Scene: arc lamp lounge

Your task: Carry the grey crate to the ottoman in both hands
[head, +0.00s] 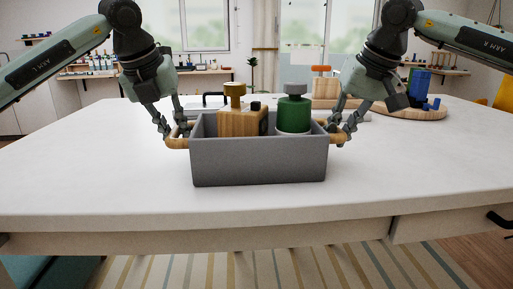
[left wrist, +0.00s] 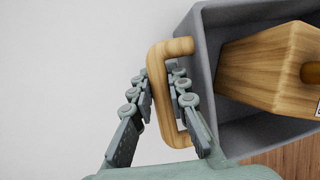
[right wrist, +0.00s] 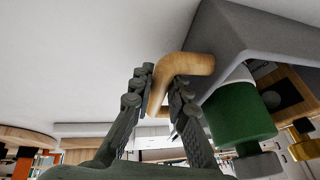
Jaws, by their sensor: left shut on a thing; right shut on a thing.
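The grey crate (head: 258,162) is at the middle of the white table in the head view, with a wooden handle on each end. A wooden block-like container (head: 238,122) with a knob and a green canister (head: 294,115) with a grey lid stand inside it. My left gripper (head: 174,136) is shut on the left handle (left wrist: 163,95), its fingers on either side of the bar. My right gripper (head: 344,132) is shut on the right handle (right wrist: 180,68). The crate looks level; whether its base touches the table is hard to tell. The ottoman cannot be made out for certain.
The white table (head: 90,180) is clear to the left and in front of the crate. Behind it at right are a round wooden tray (head: 415,113) with blue blocks (head: 419,82) and a wooden box (head: 325,88). A striped rug (head: 240,270) lies below the table's near edge.

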